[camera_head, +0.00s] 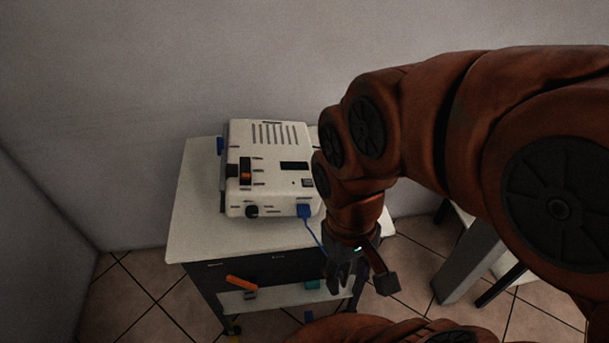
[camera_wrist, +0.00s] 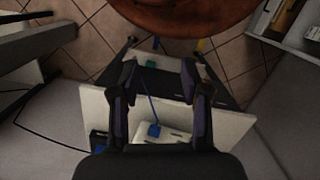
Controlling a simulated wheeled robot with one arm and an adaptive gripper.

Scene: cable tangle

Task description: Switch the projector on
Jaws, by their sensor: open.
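The projector (camera_head: 268,168) is a white box on top of a small white-topped cart (camera_head: 196,205). An orange rocker or lever in a dark slot (camera_head: 246,170) shows on its upper left, with a black knob (camera_head: 252,211) at its front edge. A blue plug (camera_head: 304,210) with a blue cable is at the front right corner. My gripper (camera_head: 340,285) hangs apart from the projector, at the cart's front right, with open, empty jaws. In the wrist view, the blue plug (camera_wrist: 154,130) and part of the projector (camera_wrist: 172,137) show between the fingers; the rest is hidden.
The cart has a lower shelf (camera_head: 270,298) with an orange item (camera_head: 241,283) and a teal item (camera_head: 312,284). Walls stand behind and to the left. A grey-legged table (camera_head: 468,262) stands at the right. Tiled floor (camera_head: 130,300) is open at the left.

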